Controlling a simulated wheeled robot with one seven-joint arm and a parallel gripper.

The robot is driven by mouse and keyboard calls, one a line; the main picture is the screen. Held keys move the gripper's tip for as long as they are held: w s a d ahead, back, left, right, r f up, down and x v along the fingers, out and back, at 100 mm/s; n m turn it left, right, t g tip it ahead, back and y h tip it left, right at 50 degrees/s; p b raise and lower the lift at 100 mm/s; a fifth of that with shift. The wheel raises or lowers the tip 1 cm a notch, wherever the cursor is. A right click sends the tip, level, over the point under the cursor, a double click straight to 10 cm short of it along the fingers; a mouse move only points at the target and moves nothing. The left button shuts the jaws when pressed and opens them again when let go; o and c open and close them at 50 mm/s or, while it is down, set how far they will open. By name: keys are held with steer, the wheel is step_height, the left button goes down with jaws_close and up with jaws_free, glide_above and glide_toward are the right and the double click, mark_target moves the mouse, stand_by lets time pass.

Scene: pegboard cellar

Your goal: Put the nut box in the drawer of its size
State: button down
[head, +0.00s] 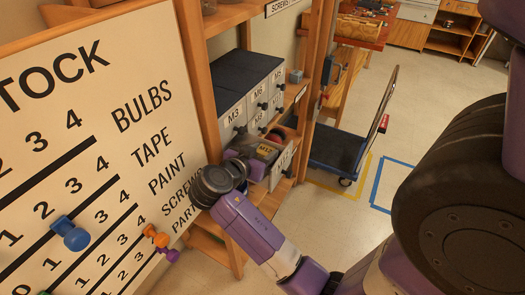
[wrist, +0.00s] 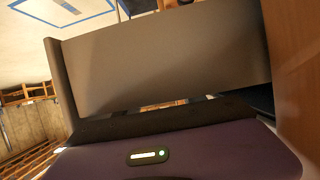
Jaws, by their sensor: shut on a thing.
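The nut box (head: 266,151) is small and dark, with a yellow label that seems to read M12. It is at or just above a pulled-out lower drawer (head: 281,166) of the grey cabinet, whose pale front label is partly readable as M1 and something more. My gripper (head: 245,160) reaches in from the left and is shut on the box. The fingertips are mostly hidden. I cannot tell whether the box touches the drawer's floor. In the wrist view a large grey-brown panel (wrist: 160,65) fills the middle, close up; I cannot tell if it is box or drawer.
The cabinet (head: 250,75) has several labelled drawers, among them M3, M5 and M6, and stands on a wooden shelf. A stock board (head: 90,130) is close on the left. A blue trolley (head: 338,148) stands beyond, on open floor to the right.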

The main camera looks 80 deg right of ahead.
steer(key=shift+f, duration=0.15)
steer(key=c, duration=0.7)
jaws_free()
steer(key=b+v, duration=0.1)
steer(key=v, duration=1.1)
